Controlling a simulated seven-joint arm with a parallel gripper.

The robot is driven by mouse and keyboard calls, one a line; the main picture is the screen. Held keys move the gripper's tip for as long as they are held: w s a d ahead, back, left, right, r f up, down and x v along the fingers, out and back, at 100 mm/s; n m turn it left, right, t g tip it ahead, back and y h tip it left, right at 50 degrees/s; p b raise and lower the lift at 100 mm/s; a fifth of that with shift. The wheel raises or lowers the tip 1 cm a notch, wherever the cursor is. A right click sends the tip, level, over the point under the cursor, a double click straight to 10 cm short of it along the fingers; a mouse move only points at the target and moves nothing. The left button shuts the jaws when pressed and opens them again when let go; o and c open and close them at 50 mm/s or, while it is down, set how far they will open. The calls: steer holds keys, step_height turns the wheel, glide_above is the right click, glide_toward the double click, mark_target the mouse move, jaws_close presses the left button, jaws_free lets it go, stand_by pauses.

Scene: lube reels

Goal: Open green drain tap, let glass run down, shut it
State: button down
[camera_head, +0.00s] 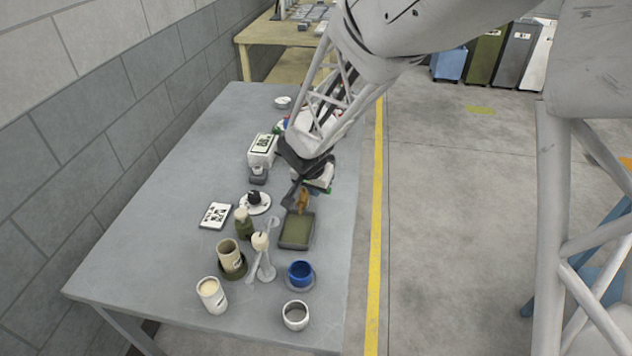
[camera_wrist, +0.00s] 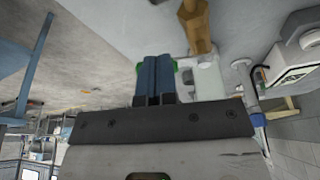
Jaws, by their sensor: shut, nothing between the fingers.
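My gripper (camera_wrist: 155,82) shows in the wrist view with its two blue fingers together and nothing between them. Bits of a green part (camera_wrist: 174,66), probably the green drain tap, show on both sides of the fingertips; the fingers hide its middle. I cannot tell whether they touch it or how it is turned. A brass spout-like fitting (camera_wrist: 196,26) is beside it, with a pale block (camera_wrist: 208,79) near the fingers. In the head view the brass fitting (camera_head: 303,198) stands by an olive tray (camera_head: 297,231), under my wrist. The glass and any level in it cannot be made out.
Cups stand at the table's near end: a blue one (camera_head: 301,273), a white-rimmed one (camera_head: 296,315) and a cream one (camera_head: 211,294). A white box (camera_head: 262,150) and a card (camera_head: 215,215) lie left of my arm. The table's left side (camera_head: 160,210) is clear.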

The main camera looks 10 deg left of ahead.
steer(key=shift+w, duration=0.1)
stand_by(0.3)
steer(key=shift+w+d+f, duration=0.1)
steer(key=shift+w+d, duration=0.15)
steer(key=shift+w, duration=0.25)
steer(key=shift+w+d+f, duration=0.1)
steer(key=shift+w+d, duration=0.15)
steer(key=shift+w, duration=0.2)
steer(key=shift+s+a, duration=0.6)
steer(key=shift+s+r, duration=0.1)
